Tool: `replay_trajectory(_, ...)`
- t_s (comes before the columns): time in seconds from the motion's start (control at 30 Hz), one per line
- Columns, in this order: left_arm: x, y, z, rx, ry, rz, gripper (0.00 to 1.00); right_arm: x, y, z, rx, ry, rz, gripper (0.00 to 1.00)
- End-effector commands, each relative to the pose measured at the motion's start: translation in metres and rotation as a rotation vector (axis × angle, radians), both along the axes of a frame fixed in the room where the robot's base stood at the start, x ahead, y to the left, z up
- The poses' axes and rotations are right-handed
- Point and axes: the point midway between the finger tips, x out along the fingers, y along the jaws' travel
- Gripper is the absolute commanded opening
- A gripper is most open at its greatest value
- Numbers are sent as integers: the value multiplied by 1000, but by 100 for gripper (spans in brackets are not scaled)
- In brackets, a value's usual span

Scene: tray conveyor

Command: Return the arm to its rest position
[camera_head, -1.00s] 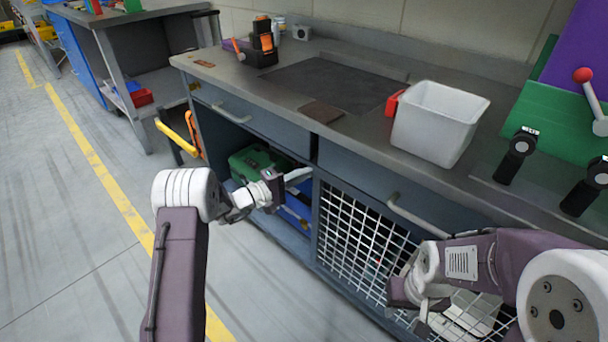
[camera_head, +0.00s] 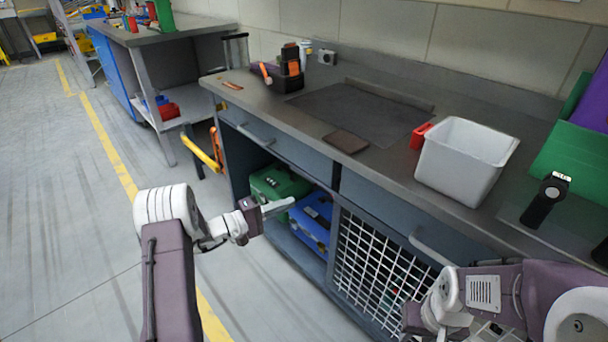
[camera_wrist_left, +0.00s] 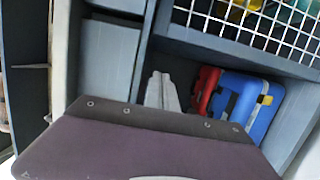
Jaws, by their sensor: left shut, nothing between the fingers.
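My left gripper (camera_head: 280,206) is shut and empty. It is held out in front of the workbench's open lower shelf, with its pale fingers pointing right. In the left wrist view the closed fingers (camera_wrist_left: 162,92) show beyond the purple wrist housing, in front of the shelf with the blue case (camera_wrist_left: 240,103). The left arm (camera_head: 170,270) is bent in the lower left of the head view. My right arm (camera_head: 490,292) is folded at the lower right, in front of the mesh door; its fingers are not visible.
The workbench (camera_head: 390,178) holds a white bin (camera_head: 462,160), a dark mat (camera_head: 360,112) and a black tool holder (camera_head: 287,75). A green case (camera_head: 278,184) and a blue case (camera_head: 312,218) sit on its shelf. Open floor (camera_head: 60,200) lies to the left.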

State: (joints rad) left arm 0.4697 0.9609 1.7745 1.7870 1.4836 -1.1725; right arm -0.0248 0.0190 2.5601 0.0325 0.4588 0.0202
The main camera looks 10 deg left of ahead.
Motion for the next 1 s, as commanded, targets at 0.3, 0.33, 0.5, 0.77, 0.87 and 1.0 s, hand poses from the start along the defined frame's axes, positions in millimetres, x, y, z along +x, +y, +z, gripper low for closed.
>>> replay_trajectory(0.3, -29, -97, 95, 100, -143, -236, 0, 0, 0, 12, 0, 0, 0, 35)
replay_trajectory(0.33, -49, -118, 101, 148, -143, -312, 0, 0, 0, 14, 0, 0, 0, 35)
replay_trajectory(0.5, -189, -171, 64, 540, 74, -702, 0, 0, 0, 21, 0, 0, 0, 35)
replay_trajectory(0.77, -296, -69, -20, 1234, 363, -787, 0, 0, 0, 25, 0, 0, 0, 35)
replay_trajectory(0.87, -300, -27, -38, 1414, 414, -707, 0, 0, 0, 25, 0, 0, 0, 35)
replay_trajectory(1.0, -271, 4, -46, 1512, 461, -460, 0, 0, 0, 25, 0, 0, 0, 35)
